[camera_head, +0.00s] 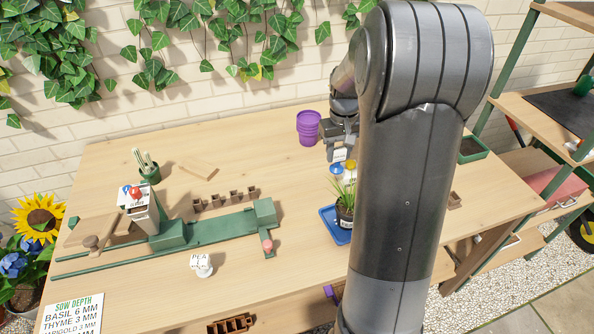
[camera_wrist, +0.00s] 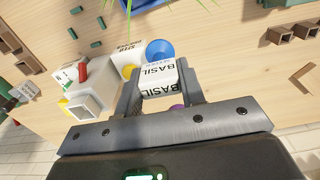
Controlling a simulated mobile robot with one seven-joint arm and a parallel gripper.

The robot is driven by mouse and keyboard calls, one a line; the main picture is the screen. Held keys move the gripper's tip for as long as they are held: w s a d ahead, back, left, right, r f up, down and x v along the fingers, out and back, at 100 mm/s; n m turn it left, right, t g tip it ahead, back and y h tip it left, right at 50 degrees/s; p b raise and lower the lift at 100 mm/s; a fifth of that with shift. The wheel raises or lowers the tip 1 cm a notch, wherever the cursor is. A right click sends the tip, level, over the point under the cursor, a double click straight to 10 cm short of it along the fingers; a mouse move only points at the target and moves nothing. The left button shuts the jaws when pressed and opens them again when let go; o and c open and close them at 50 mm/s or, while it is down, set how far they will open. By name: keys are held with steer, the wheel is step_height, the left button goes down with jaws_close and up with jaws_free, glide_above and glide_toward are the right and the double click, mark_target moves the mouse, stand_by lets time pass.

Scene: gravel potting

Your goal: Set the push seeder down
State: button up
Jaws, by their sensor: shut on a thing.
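The push seeder (camera_wrist: 159,80) is a small white block lettered BASIL in the wrist view. My gripper (camera_wrist: 160,88) has its two fingers closed on either side of it. In the head view the seeder (camera_head: 340,154) shows as a small white piece below my gripper (camera_head: 340,146), over the back right part of the wooden table (camera_head: 265,150). Whether its underside touches the table is hidden. A blue round piece (camera_wrist: 159,50) lies just beyond it in the wrist view, and a yellow one (camera_wrist: 128,71) to its left.
Purple stacked pots (camera_head: 308,127) stand left of my gripper. A potted grassy plant (camera_head: 344,212) stands on a blue tray (camera_head: 328,222) in front. A green rail fixture (camera_head: 210,228) fills the table's left. My arm hides part of the right side.

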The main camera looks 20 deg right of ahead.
steer(key=shift+w+a+f, duration=1.1)
steer(key=shift+a+f, duration=0.35)
steer(key=shift+f, duration=0.3)
steer(key=shift+w+a+f, duration=1.1)
steer(key=shift+a+f, duration=0.3)
steer(key=shift+f, duration=0.35)
steer(key=shift+w+a+f, duration=1.1)
steer(key=shift+a+f, duration=0.35)
steer(key=shift+f, duration=0.3)
steer(key=o, duration=1)
steer(key=shift+f, duration=0.15)
